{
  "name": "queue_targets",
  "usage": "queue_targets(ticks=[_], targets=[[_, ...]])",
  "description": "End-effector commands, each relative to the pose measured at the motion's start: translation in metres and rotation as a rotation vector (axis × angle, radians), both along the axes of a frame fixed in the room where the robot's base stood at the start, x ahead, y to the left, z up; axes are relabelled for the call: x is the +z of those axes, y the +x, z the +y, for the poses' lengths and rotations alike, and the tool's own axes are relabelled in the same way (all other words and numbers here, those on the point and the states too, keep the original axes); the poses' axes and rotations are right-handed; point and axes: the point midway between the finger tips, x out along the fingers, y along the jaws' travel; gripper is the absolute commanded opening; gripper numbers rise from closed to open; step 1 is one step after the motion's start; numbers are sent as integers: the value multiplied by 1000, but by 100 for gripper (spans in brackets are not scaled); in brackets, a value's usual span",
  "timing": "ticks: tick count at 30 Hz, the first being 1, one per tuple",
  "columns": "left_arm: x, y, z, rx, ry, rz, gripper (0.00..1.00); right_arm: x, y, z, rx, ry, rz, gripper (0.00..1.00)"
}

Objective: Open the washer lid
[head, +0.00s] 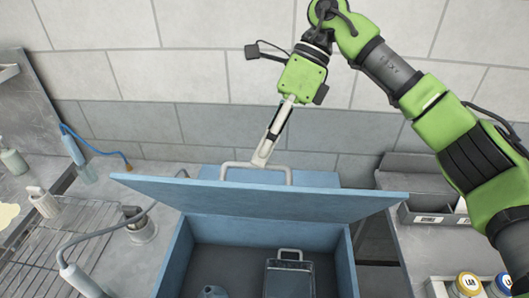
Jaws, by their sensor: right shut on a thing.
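The blue washer (345,265) stands in the middle with its blue lid (265,200) tilted up above the box. A pale handle (289,174) rises along the lid's upper edge. My right gripper (262,160) is shut on the handle, reaching down from above. The box is partly open toward me; inside are a grey-blue basket with a handle (289,278) and a rounded blue item (213,291). My left gripper is out of view.
A wire rack (50,245), spray bottles (42,202) and a hose (100,232) lie at the left. Grey bins (425,216) and yellow-capped and blue-capped jars (467,285) are at the right. A tiled wall is behind.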

Motion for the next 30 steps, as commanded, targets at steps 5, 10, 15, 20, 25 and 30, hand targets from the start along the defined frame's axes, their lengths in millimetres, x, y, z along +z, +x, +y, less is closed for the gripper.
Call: queue_targets(ticks=[5,10,15,20,25,30], targets=[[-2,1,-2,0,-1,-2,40,-18,7,-4,-23,-30,-5,26],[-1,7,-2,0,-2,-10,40,-17,7,-4,-22,-30,-6,26],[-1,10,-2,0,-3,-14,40,-16,6,-4,-19,-31,-6,26],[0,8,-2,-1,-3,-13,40,-14,6,-3,-17,-29,-8,26],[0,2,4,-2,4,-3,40,-10,7,-4,-16,-27,-9,26],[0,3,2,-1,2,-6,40,10,16,-12,-18,-27,-10,26]])
